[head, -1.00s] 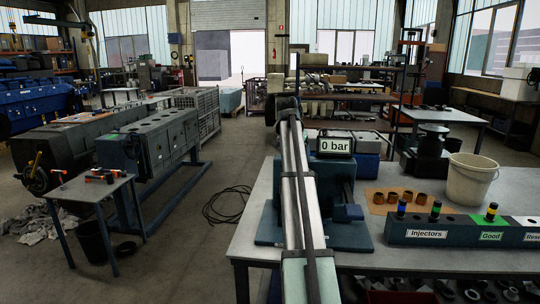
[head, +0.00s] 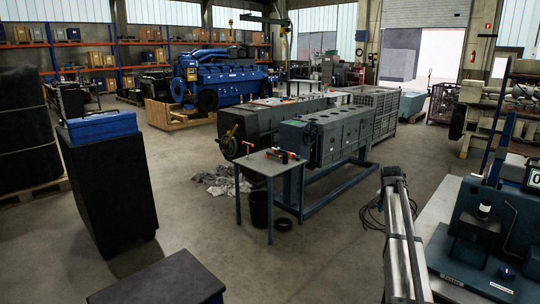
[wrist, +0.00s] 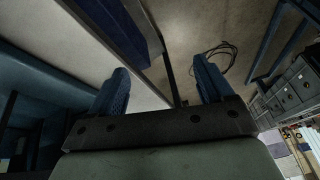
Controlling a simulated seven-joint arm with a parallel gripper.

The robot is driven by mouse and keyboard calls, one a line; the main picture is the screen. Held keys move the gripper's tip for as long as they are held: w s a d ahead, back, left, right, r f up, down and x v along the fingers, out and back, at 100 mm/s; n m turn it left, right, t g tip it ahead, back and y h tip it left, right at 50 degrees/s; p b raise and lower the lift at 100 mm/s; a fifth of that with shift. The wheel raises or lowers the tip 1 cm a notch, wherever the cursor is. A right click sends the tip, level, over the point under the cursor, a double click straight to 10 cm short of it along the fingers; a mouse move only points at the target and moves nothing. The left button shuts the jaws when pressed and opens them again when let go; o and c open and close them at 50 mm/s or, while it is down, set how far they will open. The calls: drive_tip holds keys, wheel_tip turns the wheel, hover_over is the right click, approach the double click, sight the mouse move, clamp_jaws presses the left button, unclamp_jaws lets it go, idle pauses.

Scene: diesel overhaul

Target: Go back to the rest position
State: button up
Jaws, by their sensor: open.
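My gripper (wrist: 163,85) shows in the wrist view with its two blue fingers wide apart and nothing between them. Beyond the fingers are the edge of the grey workbench (wrist: 72,25) and the concrete floor. In the head view my arm reaches up from the bottom edge at the right, along the left side of the workbench (head: 438,205). The fingers cannot be made out in the head view.
A blue test stand (head: 468,262) is on the workbench, close right of my arm. Left of it are a black cable (head: 370,218) on the floor, a grey engine block (head: 335,138), a small table (head: 262,164) and a dark cabinet (head: 112,190). Open floor lies between.

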drive_tip(key=s+a+f+n+g, duration=0.1)
drive_tip(key=s+a+f, duration=0.25)
drive_tip(key=f, duration=0.45)
drive_tip(key=s+a+f+n+g+y, duration=0.1)
drive_tip(key=s+a+f, duration=0.25)
drive_tip(key=f, duration=0.35)
drive_tip(key=s+a+f+n, duration=0.15)
drive_tip(key=a+f, duration=0.25)
drive_tip(key=f, duration=0.4)
drive_tip(key=s+a+f+n+g+y, duration=0.1)
drive_tip(key=s+a+f, duration=0.3)
drive_tip(key=s+f, duration=0.4)
drive_tip(key=s+a+f+n+g, duration=0.1)
drive_tip(key=s+a+f+g, duration=0.1)
drive_tip(key=s+a+f, duration=0.4)
drive_tip(key=s+a+f+n+g, duration=0.1)
drive_tip(key=s+f, duration=0.4)
drive_tip(key=s, duration=0.9)
drive_tip(key=s+a+f+n+g, duration=0.2)
drive_tip(key=s+a+f, duration=0.3)
drive_tip(key=s, duration=0.9)
drive_tip(key=s+a+f+n+g+y, duration=0.1)
drive_tip(key=s+f, duration=0.5)
drive_tip(key=s, duration=0.8)
drive_tip(key=shift+a+n+g, duration=0.7)
drive_tip(key=shift+a+n, duration=0.35)
drive_tip(key=shift+a, duration=0.2)
